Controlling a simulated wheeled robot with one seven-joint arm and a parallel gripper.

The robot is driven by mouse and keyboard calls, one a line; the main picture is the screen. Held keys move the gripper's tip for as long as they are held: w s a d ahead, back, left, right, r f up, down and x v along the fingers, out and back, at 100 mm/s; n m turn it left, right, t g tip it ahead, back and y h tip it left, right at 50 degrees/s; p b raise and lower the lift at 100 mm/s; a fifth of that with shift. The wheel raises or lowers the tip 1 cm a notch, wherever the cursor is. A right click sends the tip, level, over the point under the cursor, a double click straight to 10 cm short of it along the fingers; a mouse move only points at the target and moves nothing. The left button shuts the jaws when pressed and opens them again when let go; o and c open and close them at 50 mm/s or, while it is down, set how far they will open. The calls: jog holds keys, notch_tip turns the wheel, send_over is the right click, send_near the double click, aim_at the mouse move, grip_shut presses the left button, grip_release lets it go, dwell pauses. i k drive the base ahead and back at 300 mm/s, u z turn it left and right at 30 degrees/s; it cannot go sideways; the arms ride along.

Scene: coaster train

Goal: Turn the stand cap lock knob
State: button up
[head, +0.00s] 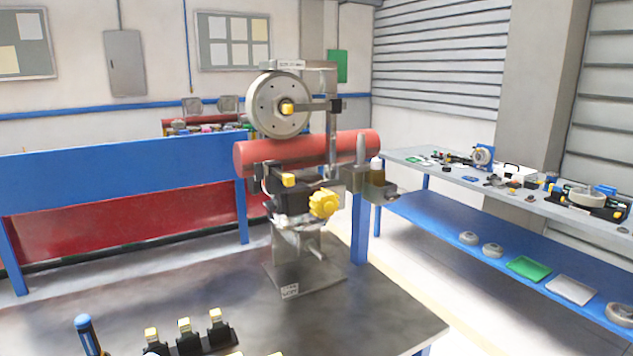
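A metal stand (305,275) rises from the dark table top (180,300). A lobed yellow knob (323,203) sits on the front of the stand's clamp; it looks like the lock knob, but I cannot read a label on it. A smaller yellow piece (289,180) is just up and left of it. A red cylinder (270,155) lies across the stand behind the clamp. A grey wheel (276,103) with a yellow hub piece is above. Whether the knob is tight or loose cannot be told. My gripper is not in view.
At the front edge are a blue-handled tool (86,333) and a black rack (205,342) with several yellow-topped pieces. The table top left and right of the stand's base is clear. A side bench (440,168) with many parts stands at right.

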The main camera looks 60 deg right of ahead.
aim_at(271, 204)
jog(key=z, duration=1.6)
